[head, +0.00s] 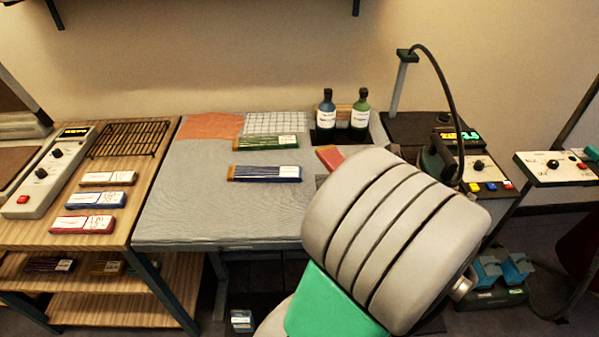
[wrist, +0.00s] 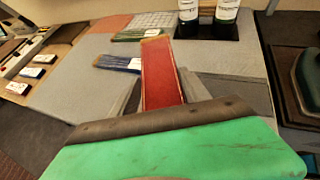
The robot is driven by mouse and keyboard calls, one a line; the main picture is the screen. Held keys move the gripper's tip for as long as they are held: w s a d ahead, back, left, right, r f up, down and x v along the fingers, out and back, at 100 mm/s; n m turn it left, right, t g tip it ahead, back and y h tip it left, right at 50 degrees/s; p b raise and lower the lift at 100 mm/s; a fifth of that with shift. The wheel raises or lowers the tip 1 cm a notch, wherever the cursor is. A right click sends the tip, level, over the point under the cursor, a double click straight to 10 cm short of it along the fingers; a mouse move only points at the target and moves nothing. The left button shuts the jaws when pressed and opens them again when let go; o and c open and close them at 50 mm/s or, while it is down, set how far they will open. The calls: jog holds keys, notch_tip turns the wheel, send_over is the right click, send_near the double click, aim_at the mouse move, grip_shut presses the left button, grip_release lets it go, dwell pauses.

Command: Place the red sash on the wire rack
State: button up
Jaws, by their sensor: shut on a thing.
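The red sash (head: 330,157) is a long flat folded strip, mostly hidden behind my arm in the head view. In the wrist view the red sash (wrist: 162,75) points away from my gripper (wrist: 168,100), which is shut on its near end, over the grey cloth-covered table. I cannot tell if the sash touches the table. The wire rack (head: 128,139) is a black grid at the back of the wooden table on the left, with nothing on it. In the head view my fingers are hidden by my arm.
A green sash (head: 265,142) and a blue sash (head: 265,173) lie on the grey table (head: 190,205). Two bottles (head: 326,115) stand behind them. Labelled packets (head: 97,201) lie in front of the rack, and a control box (head: 48,172) stands left of it.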

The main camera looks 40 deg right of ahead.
jog(key=x, duration=0.5)
jog(key=d+x, duration=0.1)
jog(key=x, duration=0.2)
jog(key=shift+w+d+r, duration=0.1)
jog(key=shift+w, duration=0.2)
jog(key=w+f, duration=0.1)
jog(key=w+d+f, duration=0.1)
jog(key=f, duration=0.1)
jog(key=w+d+f, duration=0.1)
jog(key=f, duration=0.1)
jog(key=shift+w+f, duration=0.15)
jog(key=shift+w, duration=0.25)
jog(key=shift+w+f, duration=0.15)
jog(key=shift+f, duration=1.55)
jog(key=shift+f, duration=0.1)
jog(key=o, duration=1)
jog(key=shift+f, duration=0.1)
jog(key=o, duration=0.4)
